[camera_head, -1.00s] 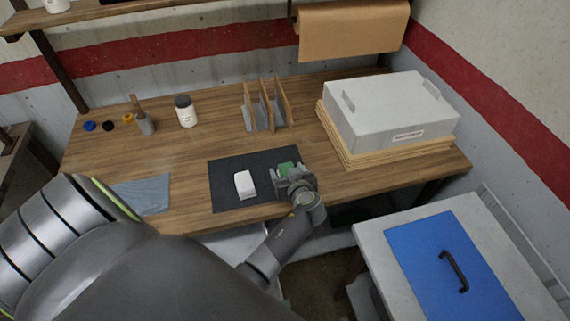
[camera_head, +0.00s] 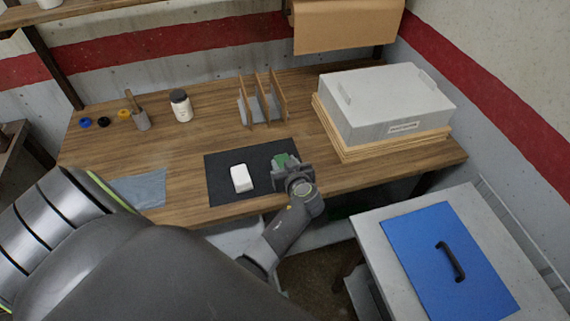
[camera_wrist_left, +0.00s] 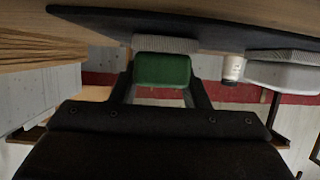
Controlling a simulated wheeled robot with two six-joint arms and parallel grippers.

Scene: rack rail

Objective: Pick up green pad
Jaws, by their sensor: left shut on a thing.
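The green pad (camera_head: 284,160) is at the right part of the dark mat (camera_head: 224,189) on the wooden workbench. My left gripper (camera_head: 287,166) is shut on it, and its wrist partly hides the pad in the head view. In the left wrist view the green pad (camera_wrist_left: 162,70) sits between the two fingers, with a grey ribbed layer on its mat side. It is close to the mat; I cannot tell whether it touches. My right gripper is not in view.
A white block (camera_head: 241,178) lies on the mat left of the pad. Behind stand a wooden divider rack (camera_head: 262,100) and a white jar (camera_head: 181,106). A grey box (camera_head: 388,104) stands at right. A blue panel with a handle (camera_head: 430,240) lies on the lower table.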

